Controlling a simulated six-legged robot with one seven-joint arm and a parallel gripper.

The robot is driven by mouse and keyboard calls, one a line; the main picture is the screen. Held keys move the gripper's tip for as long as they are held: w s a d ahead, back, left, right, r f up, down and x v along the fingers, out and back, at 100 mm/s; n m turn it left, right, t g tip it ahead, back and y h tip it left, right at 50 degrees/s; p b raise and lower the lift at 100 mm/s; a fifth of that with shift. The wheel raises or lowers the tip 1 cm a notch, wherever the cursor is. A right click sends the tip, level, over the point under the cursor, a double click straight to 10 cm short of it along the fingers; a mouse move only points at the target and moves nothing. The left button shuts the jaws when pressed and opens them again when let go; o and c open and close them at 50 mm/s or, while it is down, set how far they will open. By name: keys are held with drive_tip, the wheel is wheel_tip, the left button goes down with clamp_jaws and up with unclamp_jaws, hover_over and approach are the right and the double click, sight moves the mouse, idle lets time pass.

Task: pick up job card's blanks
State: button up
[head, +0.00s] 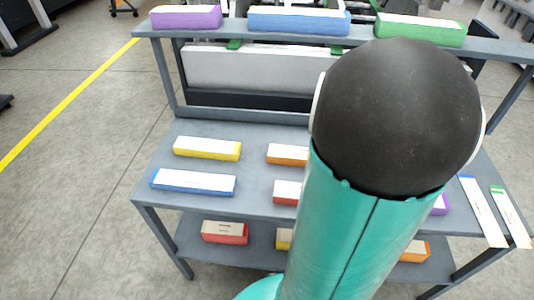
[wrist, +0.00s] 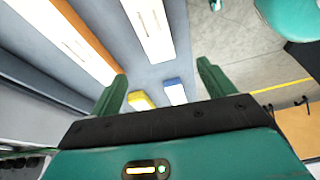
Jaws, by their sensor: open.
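Stacks of blanks with white tops and coloured sides lie on the grey bench. In the head view these are a yellow stack (head: 207,148), a blue stack (head: 194,182), an orange stack (head: 288,154) and a red stack (head: 287,192); my arm partly hides the last two. Two narrow white cards lie at the right, one blue-ended (head: 483,211), one green-ended (head: 511,217); their print is unreadable. My gripper (wrist: 162,83) is open and empty in the wrist view, above the bench. Beyond its fingers are the yellow stack (wrist: 141,100) and blue stack (wrist: 175,94).
The upper shelf holds a purple stack (head: 185,16), a blue one (head: 298,21) and a green one (head: 420,29). The lower shelf holds a red stack (head: 225,232) and others. A purple stack (head: 440,205) shows beside my arm. Open floor lies to the left.

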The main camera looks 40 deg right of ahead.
drive_tip(key=s+d+f, duration=0.3)
drive_tip(key=d, duration=0.1)
drive_tip(key=shift+n+t+y, duration=0.3)
drive_tip(key=shift+n, duration=0.1)
drive_tip(key=x, duration=0.7)
drive_tip(key=shift+w+a+f, duration=0.15)
drive_tip(key=shift+a+f, duration=0.1)
drive_tip(key=shift+a, duration=0.1)
drive_tip(key=x, duration=0.5)
drive_tip(key=shift+a+f, duration=0.1)
drive_tip(key=shift+f, duration=0.2)
drive_tip(key=shift+c, duration=0.4)
drive_tip(key=c, duration=1.3)
drive_tip(key=shift+r, duration=0.1)
